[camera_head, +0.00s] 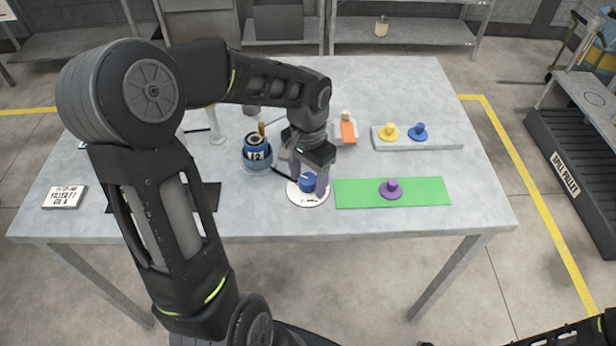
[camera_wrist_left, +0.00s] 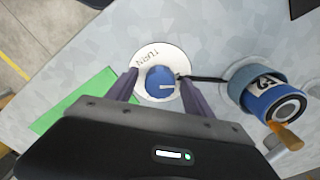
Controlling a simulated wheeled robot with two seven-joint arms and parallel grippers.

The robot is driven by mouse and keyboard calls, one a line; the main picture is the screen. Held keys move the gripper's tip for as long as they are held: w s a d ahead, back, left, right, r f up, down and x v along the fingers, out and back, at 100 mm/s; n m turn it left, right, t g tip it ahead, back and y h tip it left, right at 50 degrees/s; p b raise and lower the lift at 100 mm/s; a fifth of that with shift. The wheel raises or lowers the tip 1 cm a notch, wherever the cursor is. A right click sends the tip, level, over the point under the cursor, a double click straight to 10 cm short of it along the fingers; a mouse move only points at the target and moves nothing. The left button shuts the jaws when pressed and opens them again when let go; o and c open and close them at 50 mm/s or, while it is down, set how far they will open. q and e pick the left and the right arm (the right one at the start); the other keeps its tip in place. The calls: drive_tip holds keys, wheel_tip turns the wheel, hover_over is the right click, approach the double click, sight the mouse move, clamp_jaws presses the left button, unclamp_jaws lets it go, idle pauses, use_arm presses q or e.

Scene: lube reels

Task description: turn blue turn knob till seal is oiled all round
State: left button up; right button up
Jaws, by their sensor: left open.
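The blue turn knob (camera_head: 308,183) sits on a round white plate (camera_head: 308,196) near the table's front edge. In the left wrist view the knob (camera_wrist_left: 160,82) shows a pale pointer line, and the plate (camera_wrist_left: 150,56) bears the word TURN. My left gripper (camera_head: 308,180) is open, with its fingers on either side of the knob; I cannot tell whether they touch it. My right gripper is not in view.
A green mat (camera_head: 425,193) with a purple knobbed disc (camera_head: 391,189) lies right of the plate. A grey tray (camera_head: 440,145) behind it holds yellow (camera_head: 389,132) and blue (camera_head: 418,131) discs. An orange item (camera_head: 348,131) and a label card (camera_head: 65,197) are also on the table.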

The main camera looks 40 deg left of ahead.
use_arm(q)
drive_tip(key=shift+c, duration=0.4)
clamp_jaws()
